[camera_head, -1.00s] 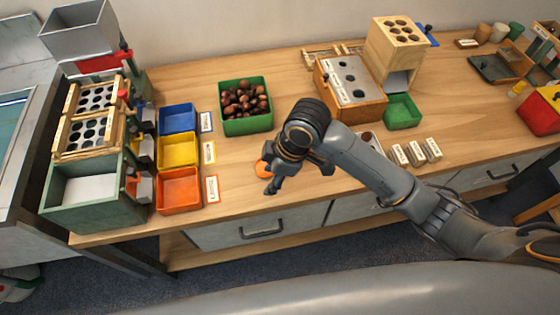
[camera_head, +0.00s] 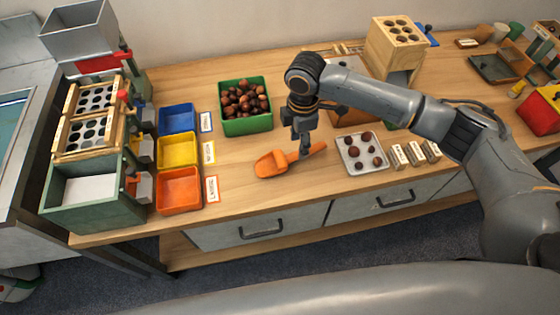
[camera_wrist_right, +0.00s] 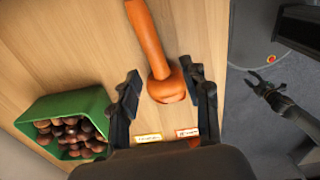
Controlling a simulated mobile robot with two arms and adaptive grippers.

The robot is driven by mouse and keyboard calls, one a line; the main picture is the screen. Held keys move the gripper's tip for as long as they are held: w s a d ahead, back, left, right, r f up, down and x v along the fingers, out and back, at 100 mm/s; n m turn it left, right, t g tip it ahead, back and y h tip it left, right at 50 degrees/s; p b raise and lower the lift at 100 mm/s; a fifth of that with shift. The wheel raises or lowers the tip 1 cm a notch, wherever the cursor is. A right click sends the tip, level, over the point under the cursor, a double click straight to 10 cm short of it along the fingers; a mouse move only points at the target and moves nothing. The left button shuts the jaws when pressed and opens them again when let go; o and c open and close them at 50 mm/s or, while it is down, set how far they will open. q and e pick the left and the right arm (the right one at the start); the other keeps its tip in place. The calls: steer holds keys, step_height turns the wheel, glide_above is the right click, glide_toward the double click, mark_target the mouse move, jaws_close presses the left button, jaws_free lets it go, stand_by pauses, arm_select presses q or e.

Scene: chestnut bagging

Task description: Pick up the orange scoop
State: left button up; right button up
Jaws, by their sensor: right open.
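The orange scoop (camera_head: 273,164) lies on the wooden table in front of the green chestnut bin, its handle pointing right in the head view. My right gripper (camera_head: 304,152) points down over the handle. In the right wrist view, the scoop (camera_wrist_right: 147,32) runs from the top edge down to between the spread fingers (camera_wrist_right: 165,100) of my open right gripper. Nothing is gripped. What looks like my left gripper (camera_wrist_right: 262,88) shows small over the floor; its jaw state is unclear. It is not in the head view.
The green bin (camera_head: 246,125) of chestnuts stands behind the scoop. Blue (camera_head: 178,118), yellow (camera_head: 178,151) and orange (camera_head: 180,190) bins stand left. A tray (camera_head: 350,164) with several chestnuts lies right, beside small labelled blocks (camera_head: 415,154). Bare table surrounds the scoop's front.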

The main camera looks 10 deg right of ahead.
mark_target(291, 157)
steer(key=f, duration=0.6)
steer(key=shift+w+d+f, duration=0.25)
steer(key=shift+w, duration=0.05)
jaws_close()
